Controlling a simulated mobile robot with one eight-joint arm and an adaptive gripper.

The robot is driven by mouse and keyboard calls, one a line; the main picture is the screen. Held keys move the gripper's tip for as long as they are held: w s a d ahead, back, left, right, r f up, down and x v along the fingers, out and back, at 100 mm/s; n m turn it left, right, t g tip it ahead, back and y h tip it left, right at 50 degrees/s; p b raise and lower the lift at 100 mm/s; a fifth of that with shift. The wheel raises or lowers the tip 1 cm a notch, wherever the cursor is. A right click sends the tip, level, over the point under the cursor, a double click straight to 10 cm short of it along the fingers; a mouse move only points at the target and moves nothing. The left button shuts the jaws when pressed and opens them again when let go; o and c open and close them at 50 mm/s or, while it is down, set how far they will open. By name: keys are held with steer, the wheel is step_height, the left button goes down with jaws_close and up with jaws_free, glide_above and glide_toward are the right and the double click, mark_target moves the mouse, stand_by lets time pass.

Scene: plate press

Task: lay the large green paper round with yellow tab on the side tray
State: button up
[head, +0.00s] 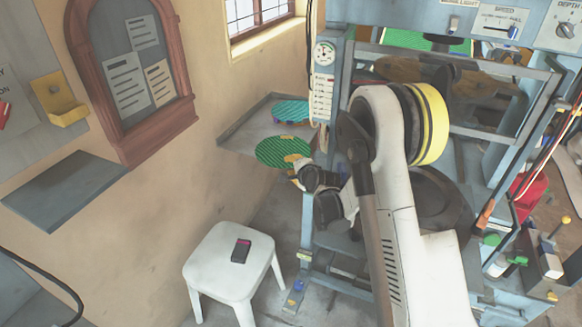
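The large green paper round (275,150) has dark stripes and a yellow tab (293,158) on its right side. It is about level and overlaps the front part of the grey side tray (238,134) on the wall. I cannot tell whether it touches the tray or is just above it. My gripper (298,169) is at the tab edge of the round, just right of the tray's front, and appears shut on it. The fingertips are small and partly hidden by the wrist.
A teal round (290,110) with a purple edge lies at the back of the tray. A white stool (228,262) with a dark red-topped box (241,250) stands below. The blue-grey press frame (310,215) is close to my arm. An empty grey shelf (65,190) is at left.

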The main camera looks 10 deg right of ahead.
steer(key=s+a+r+n+g+p, duration=0.1)
steer(key=s+r+n+g+p, duration=0.2)
steer(key=s+r+n, duration=1.1)
steer(key=s+r+n+g+h, duration=0.1)
steer(key=s+r, duration=0.2)
steer(key=s, duration=1.1)
steer(key=s+d+r+n+g, duration=0.1)
steer(key=s+r, duration=0.2)
steer(key=s, duration=1.1)
steer(key=shift+h, duration=0.4)
steer(key=shift+o, duration=1.2)
steer(key=shift+r, duration=0.1)
steer(key=shift+w, duration=0.1)
